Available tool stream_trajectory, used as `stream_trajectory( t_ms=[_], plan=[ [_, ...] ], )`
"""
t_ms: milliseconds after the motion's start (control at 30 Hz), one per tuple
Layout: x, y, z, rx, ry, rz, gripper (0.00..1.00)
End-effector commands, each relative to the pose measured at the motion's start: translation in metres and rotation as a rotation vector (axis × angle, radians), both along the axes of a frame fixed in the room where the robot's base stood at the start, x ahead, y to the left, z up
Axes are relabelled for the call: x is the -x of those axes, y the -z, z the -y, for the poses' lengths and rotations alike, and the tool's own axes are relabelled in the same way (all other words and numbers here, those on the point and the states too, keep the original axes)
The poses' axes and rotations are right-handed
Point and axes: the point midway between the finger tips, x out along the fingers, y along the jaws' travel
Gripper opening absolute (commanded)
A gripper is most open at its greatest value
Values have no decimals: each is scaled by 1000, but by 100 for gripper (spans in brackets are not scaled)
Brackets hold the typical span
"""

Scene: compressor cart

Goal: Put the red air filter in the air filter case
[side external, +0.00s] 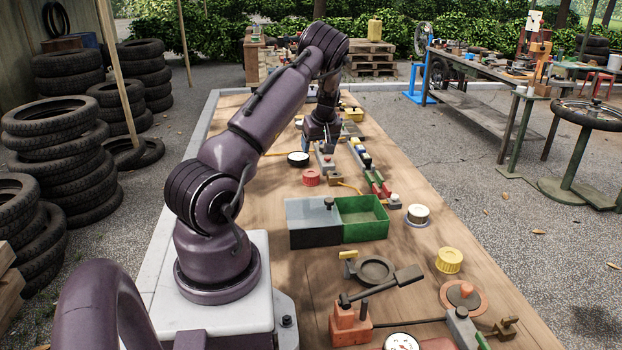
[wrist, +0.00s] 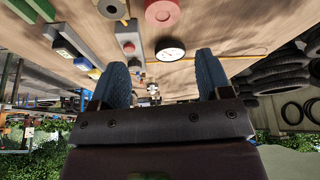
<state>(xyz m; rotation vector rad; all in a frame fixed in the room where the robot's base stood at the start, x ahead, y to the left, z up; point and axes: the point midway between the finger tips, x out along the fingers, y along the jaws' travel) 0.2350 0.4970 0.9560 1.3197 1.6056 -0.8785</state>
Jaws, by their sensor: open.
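The red air filter (side external: 312,177) is a short ribbed red cylinder lying on the bench, nearer the camera than my gripper. It also shows at the top of the wrist view (wrist: 162,12). My gripper (side external: 322,145) hangs over the far part of the bench. In the wrist view its two blue fingers (wrist: 161,65) are spread with nothing between them. I cannot tell for certain which is the air filter case.
A white-faced gauge (side external: 298,158) lies near my gripper. White (side external: 418,215) and yellow (side external: 449,260) ribbed cylinders stand at the right. A row of blocks and valves (side external: 366,165) runs along the bench. An orange block with a lever (side external: 350,323) is in front.

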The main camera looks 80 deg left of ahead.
Motion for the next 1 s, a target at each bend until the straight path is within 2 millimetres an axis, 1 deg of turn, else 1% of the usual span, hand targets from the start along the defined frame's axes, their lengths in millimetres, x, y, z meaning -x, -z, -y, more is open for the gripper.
stream_trajectory(
  t_ms=[300,400,567,800,867,1000],
  plan=[
    [5,53,-20,3,-4,-1,71],
    [6,63,-25,3,-3,1,71],
    [7,72,-28,4,-3,1,71],
    [13,103,-43,4,-1,-1,71],
    [13,109,-45,4,-2,-1,71],
    [13,115,-48,3,-1,1,71]
  ],
)
